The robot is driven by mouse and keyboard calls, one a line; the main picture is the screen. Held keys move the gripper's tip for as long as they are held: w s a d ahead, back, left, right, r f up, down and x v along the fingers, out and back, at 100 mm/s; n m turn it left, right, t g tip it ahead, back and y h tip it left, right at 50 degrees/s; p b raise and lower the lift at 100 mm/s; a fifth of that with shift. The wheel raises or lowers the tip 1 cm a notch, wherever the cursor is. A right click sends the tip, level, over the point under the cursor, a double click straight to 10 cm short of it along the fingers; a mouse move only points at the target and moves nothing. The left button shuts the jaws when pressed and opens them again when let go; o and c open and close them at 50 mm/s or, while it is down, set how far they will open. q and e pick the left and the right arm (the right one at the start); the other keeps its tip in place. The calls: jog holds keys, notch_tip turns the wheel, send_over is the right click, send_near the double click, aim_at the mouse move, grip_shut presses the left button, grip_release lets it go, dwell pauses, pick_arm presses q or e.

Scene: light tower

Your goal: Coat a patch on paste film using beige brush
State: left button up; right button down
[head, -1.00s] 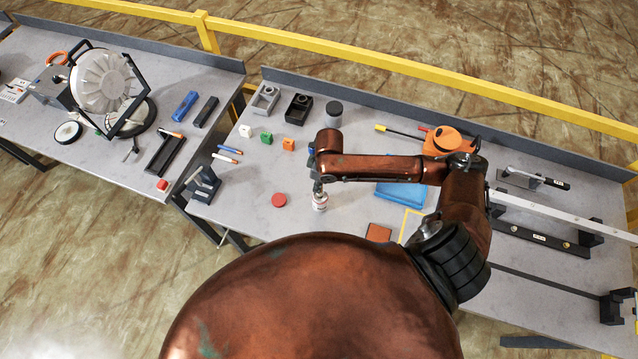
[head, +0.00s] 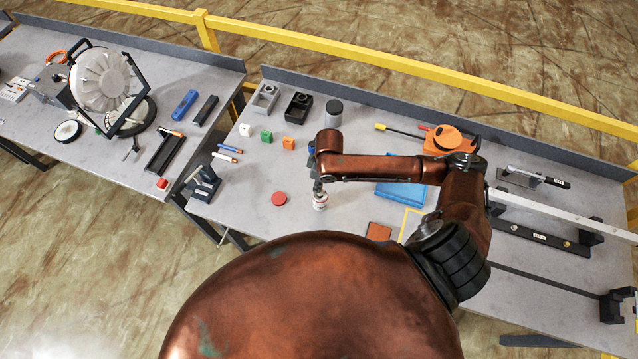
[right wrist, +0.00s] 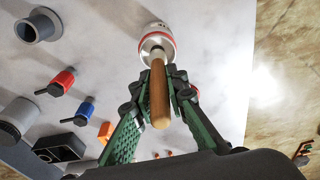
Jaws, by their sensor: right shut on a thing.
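A small white paste can with a red band (head: 320,206) stands on the grey table below my right gripper (head: 318,190). In the right wrist view the can (right wrist: 155,38) is just beyond the fingertips. My right gripper (right wrist: 164,80) is shut on the beige wooden handle of the brush (right wrist: 160,100). The brush's far end is at the can's mouth, and its bristles are hidden. A brown square (head: 378,232) and a yellow-outlined pale patch (head: 411,224) lie to the right, the latter partly behind my arm. I cannot tell which is the paste film. My left gripper is not in view.
A red disc (head: 279,199) lies just left of the can. An orange tool (head: 449,141) is at back right.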

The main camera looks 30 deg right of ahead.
jog(key=shift+s+f+p, duration=0.1)
jog(key=shift+f+p, duration=0.05)
jog(key=shift+p, duration=0.35)
dwell(1.8)
notch_tip(320, 180, up, 3)
jog(key=p, duration=0.3)
jog(key=shift+f, duration=0.15)
jog(key=shift+r+p, duration=1)
jog(key=shift+r, duration=1.25)
